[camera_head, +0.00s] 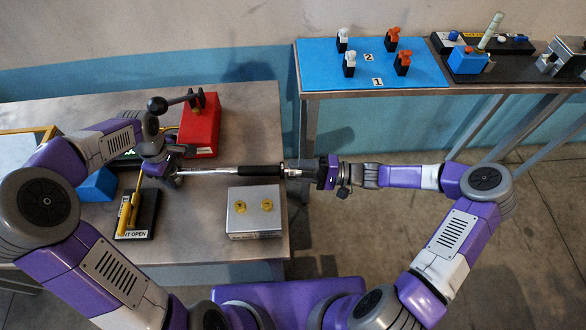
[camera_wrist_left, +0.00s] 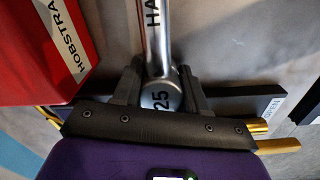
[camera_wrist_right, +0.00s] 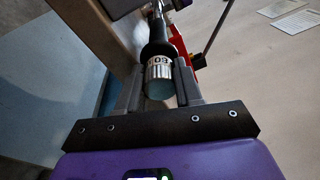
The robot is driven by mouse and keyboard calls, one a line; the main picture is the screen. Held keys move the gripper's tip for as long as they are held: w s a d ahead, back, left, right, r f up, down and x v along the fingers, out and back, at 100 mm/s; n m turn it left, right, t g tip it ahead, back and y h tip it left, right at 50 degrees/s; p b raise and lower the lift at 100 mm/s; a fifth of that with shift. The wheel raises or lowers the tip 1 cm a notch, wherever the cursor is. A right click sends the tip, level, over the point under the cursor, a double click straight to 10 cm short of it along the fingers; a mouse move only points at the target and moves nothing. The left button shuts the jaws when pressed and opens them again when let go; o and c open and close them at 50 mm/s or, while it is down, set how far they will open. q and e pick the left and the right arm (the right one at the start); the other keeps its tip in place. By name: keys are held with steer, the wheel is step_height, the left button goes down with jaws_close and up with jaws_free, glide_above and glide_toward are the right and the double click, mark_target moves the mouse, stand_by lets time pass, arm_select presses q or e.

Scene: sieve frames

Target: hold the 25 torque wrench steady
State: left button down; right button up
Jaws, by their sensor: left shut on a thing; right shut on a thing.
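The torque wrench (camera_head: 215,171) lies level across the table in the head view, a silver shaft with a black grip. My left gripper (camera_head: 168,170) is shut on its head end, which is marked 25 in the left wrist view (camera_wrist_left: 160,97). My right gripper (camera_head: 308,168) is shut on the silver end of the handle, past the table's right edge. In the right wrist view this end (camera_wrist_right: 159,75) is a ringed silver collar with a scale figure, between the fingers. The fingers partly hide both ends.
A red box (camera_head: 200,128) stands behind the wrench. A silver block with two yellow discs (camera_head: 253,222) sits in front of it. A black stand with a yellow lever (camera_head: 130,215) is front left. A second table with a blue mat (camera_head: 330,65) stands back right.

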arm_select(q)
steer(key=shift+a, duration=0.1)
stand_by(0.4)
arm_select(e)
steer(key=o, duration=1)
steer(key=shift+o, duration=0.2)
steer(key=s+d, duration=0.1)
steer(key=d, duration=1.1)
steer(key=shift+s+f, duration=0.25)
steer(key=shift+f, duration=0.15)
arm_select(q)
steer(key=c, duration=0.5)
jaws_free()
